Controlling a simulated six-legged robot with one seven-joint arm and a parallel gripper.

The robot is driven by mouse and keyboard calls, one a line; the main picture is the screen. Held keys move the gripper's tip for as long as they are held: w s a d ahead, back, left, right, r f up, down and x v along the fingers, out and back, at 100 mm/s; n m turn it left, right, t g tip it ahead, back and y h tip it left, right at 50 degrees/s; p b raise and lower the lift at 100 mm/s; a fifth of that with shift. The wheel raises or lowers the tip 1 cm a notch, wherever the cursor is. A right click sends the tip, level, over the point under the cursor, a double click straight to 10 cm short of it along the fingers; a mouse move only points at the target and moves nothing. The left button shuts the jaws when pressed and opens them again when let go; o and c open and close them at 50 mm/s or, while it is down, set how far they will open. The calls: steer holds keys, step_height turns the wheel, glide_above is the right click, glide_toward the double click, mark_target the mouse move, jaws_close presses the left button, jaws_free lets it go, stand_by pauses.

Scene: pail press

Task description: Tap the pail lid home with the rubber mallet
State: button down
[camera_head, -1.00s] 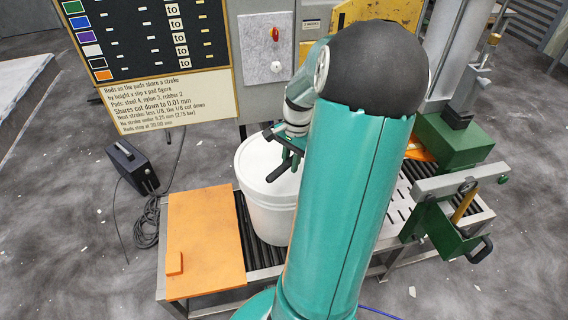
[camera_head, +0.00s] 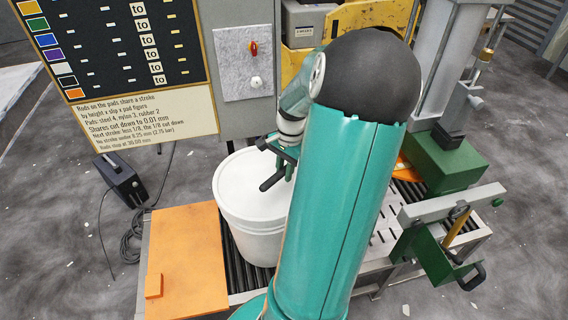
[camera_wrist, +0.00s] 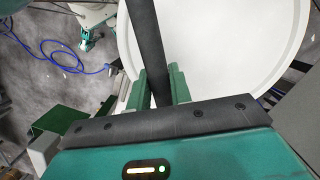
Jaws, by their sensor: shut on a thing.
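The white pail (camera_head: 252,235) stands on the roller conveyor, with its pale round lid (camera_head: 245,185) on top. How well the lid is seated cannot be told. My gripper (camera_head: 283,160) is over the back right part of the lid, partly hidden by my arm. In the wrist view my green gripper fingers (camera_wrist: 159,85) are shut on a dark handle (camera_wrist: 147,35), which I take as the mallet's. The lid (camera_wrist: 225,45) fills the view behind it. The mallet's head is not clear in either view, and the gap to the lid cannot be told.
An orange board (camera_head: 190,255) with a small block lies left of the pail. A green press-like stand (camera_head: 447,160) and a green clamp (camera_head: 448,250) are at the right. A sign board (camera_head: 120,70) and grey cabinet (camera_head: 240,60) stand behind. A black box (camera_head: 120,180) with cable is on the floor.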

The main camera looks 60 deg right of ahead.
steer(key=shift+a+f, duration=0.15)
steer(key=shift+f, duration=0.05)
glide_above(282, 194)
steer(key=f, duration=0.4)
steer(key=shift+d+f, duration=0.35)
steer(key=shift+f, duration=0.05)
steer(key=shift+s+r, duration=0.1)
steer(key=shift+r, duration=1.55)
